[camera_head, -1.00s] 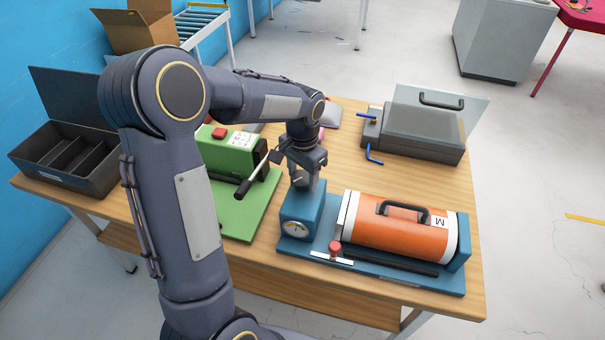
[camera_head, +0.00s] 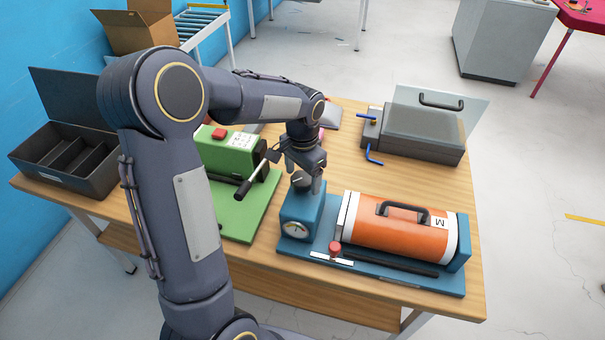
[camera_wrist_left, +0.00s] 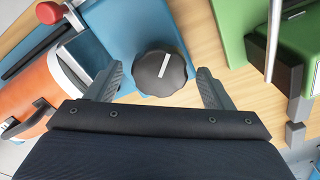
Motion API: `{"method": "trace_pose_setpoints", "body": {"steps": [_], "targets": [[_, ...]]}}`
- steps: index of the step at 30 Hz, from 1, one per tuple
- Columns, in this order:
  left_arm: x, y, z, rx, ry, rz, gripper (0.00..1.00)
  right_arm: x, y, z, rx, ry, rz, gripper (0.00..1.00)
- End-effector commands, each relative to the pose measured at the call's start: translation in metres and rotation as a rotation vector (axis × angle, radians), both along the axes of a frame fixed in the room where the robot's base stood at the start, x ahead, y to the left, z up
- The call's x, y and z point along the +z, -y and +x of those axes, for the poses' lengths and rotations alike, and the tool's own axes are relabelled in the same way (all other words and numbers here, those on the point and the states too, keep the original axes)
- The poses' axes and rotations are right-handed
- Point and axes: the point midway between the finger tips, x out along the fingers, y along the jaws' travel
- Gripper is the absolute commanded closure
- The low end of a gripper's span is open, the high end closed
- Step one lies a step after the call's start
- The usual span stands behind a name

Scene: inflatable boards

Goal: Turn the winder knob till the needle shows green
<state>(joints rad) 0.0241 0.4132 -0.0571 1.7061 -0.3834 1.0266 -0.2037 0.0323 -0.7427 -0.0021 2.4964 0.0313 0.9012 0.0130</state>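The black winder knob (camera_head: 300,181) sits on top of a blue box (camera_head: 302,210) at the left end of a blue board. In the left wrist view the knob (camera_wrist_left: 160,73) is scalloped, with a white line slanting across it. A round gauge (camera_head: 295,229) is on the box's front face; its needle is too small to read against the colours. My left gripper (camera_head: 309,176) is just above the knob. In the left wrist view its fingers (camera_wrist_left: 160,90) are spread on either side of the knob, with gaps. My right gripper is not in view.
An orange cylinder (camera_head: 400,235) with a black handle lies right of the box, with a red knob (camera_head: 335,248) near it. A green machine (camera_head: 228,152) with a crank stands left. A grey case (camera_head: 418,128) is behind, and a dark open box (camera_head: 68,150) is far left.

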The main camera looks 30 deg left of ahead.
Motion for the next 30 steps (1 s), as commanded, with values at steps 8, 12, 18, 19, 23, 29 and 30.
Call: {"method": "trace_pose_setpoints", "body": {"steps": [8,12,18,19,23,29,30], "targets": [[0.008,0.0,0.0,0.0,0.001,0.001,0.25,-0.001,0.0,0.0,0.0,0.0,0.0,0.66],[0.03,0.0,0.0,0.001,0.004,0.001,0.25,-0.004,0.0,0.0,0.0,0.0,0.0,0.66],[0.063,0.0,0.001,0.0,0.004,0.0,0.25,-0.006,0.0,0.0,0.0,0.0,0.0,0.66],[0.066,0.0,0.001,0.0,0.003,-0.001,0.25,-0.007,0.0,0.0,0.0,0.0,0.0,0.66],[0.076,0.0,0.0,-0.001,0.001,0.0,0.25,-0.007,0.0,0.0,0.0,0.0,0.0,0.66],[0.078,0.0,0.0,-0.001,-0.001,-0.001,0.25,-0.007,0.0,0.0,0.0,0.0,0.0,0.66],[0.078,0.0,0.0,-0.001,-0.001,-0.001,0.25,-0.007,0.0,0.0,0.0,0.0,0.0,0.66]]}}
